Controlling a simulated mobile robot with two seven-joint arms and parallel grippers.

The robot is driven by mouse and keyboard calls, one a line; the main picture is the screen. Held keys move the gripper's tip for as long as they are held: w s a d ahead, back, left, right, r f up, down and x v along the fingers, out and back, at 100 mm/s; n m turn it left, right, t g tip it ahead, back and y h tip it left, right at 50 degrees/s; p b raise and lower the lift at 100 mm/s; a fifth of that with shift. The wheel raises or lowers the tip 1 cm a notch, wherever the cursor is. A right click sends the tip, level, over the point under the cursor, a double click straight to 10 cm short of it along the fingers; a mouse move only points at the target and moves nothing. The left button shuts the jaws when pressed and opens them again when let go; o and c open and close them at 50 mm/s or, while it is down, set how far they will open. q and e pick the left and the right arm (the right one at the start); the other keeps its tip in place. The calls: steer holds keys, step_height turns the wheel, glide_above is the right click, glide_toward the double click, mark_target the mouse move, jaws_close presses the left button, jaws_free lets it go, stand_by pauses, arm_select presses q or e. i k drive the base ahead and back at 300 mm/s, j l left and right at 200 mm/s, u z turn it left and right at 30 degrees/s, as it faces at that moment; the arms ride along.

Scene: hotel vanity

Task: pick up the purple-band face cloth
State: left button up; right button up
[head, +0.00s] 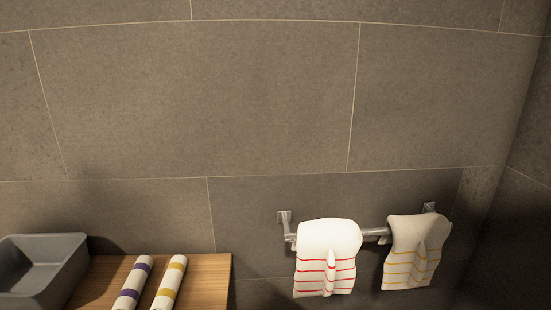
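The purple-band face cloth (133,284) is a white roll with dark purple bands. It lies on the wooden counter (207,270) at the lower left of the head view, and its near end reaches the bottom edge of the picture. A similar white roll with yellow bands (170,282) lies just to its right, with a narrow gap between them. Neither of my grippers shows in the head view.
A grey basin (70,262) stands on the counter to the left of the rolls. A metal rail (373,233) on the tiled wall at right holds a red-striped towel (325,262) and a yellow-striped towel (411,255). The counter's right end is bare.

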mark_target(129, 297)
steer(key=k+z, duration=0.3)
steer(key=z, duration=0.15)
steer(key=k+z, duration=0.35)
steer(key=z, duration=0.15)
steer(key=u, duration=1.5)
steer(key=z, duration=1.2)
